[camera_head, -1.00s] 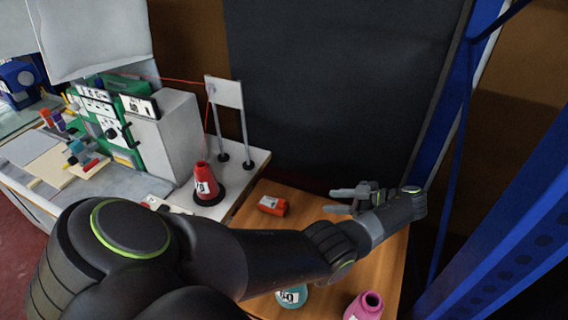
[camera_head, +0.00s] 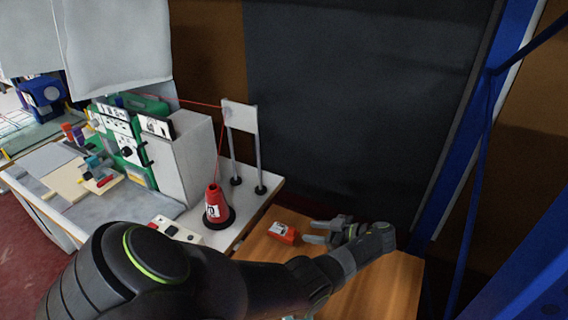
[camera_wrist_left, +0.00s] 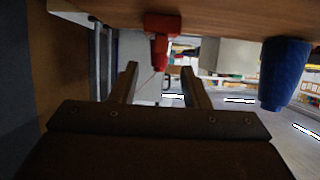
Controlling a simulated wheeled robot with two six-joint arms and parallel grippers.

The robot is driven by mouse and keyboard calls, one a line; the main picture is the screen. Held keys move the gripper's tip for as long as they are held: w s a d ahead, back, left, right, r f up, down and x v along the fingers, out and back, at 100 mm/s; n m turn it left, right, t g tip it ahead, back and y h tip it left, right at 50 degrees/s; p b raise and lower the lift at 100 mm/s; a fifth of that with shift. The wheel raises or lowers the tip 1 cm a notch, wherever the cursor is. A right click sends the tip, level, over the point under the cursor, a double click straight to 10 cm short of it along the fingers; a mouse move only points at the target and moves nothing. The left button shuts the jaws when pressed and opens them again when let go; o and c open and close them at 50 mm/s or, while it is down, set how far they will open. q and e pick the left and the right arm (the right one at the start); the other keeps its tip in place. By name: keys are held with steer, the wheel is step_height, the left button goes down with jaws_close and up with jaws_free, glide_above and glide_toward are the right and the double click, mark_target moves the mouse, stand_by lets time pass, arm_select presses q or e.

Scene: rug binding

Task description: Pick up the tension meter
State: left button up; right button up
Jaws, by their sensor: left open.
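The tension meter, which I take to be the small orange-red device with a white label (camera_head: 283,232), lies on the wooden table. My left gripper (camera_head: 308,231) is open just to its right, fingers pointing at it, with a small gap. In the left wrist view, which looks upside down, the red body of the meter (camera_wrist_left: 161,24) appears ahead of the open left gripper (camera_wrist_left: 159,68), roughly in line with the space between the fingers. It is not between them. A narrower red shape behind it appears to be the red cone. My right gripper is not in view.
The red yarn cone (camera_head: 217,206) stands on the white bench beside the wooden table (camera_head: 375,285), near a two-post stand (camera_head: 240,117). A blue cone (camera_wrist_left: 285,72) shows in the wrist view. A dark panel (camera_head: 350,110) and blue frame (camera_head: 485,130) rise behind.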

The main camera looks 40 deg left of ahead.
mark_target(295, 229)
arm_select(q)
steer(key=shift+s+a+f, duration=0.2)
steer(key=shift+a, duration=0.4)
steer(key=p+x, duration=0.2)
steer(key=x, duration=0.2)
steer(key=shift+a+f, duration=0.2)
steer(key=shift+a, duration=0.1)
steer(key=shift+s+a+f, duration=0.1)
steer(key=shift+a+f, duration=0.05)
steer(key=shift+a, duration=0.1)
steer(key=shift+c, duration=0.3)
jaws_close()
